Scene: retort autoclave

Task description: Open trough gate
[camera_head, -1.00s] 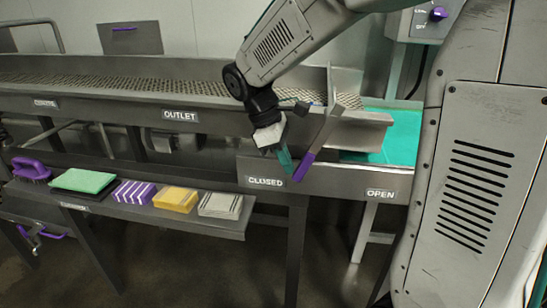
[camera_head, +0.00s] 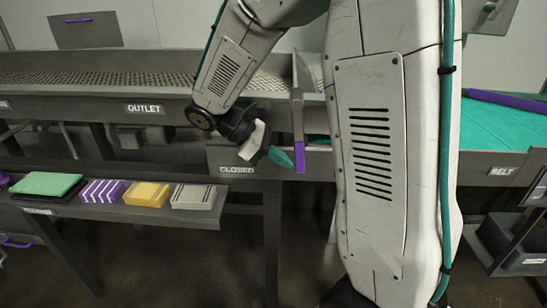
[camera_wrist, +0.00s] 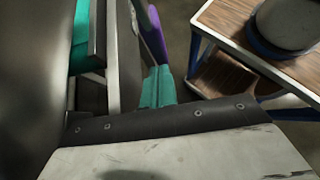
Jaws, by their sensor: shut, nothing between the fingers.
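The trough gate lever, a grey bar with a purple grip (camera_head: 299,155), hangs nearly upright in the head view, its grip to the right of the CLOSED label (camera_head: 237,169). The OPEN label is hidden behind my arm. My gripper (camera_head: 281,157), with teal fingertips, is shut and empty just left of the grip; I cannot tell if they touch. In the wrist view my teal fingertips (camera_wrist: 158,88) are together, with the purple grip (camera_wrist: 152,32) close beyond them.
The trough (camera_head: 100,90) with its OUTLET label runs along the back. A shelf (camera_head: 190,218) below holds a green pad, a purple striped block, a yellow block and a pale striped block. A teal belt (camera_head: 500,122) lies at right. A wood-topped table (camera_wrist: 230,30) shows in the wrist view.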

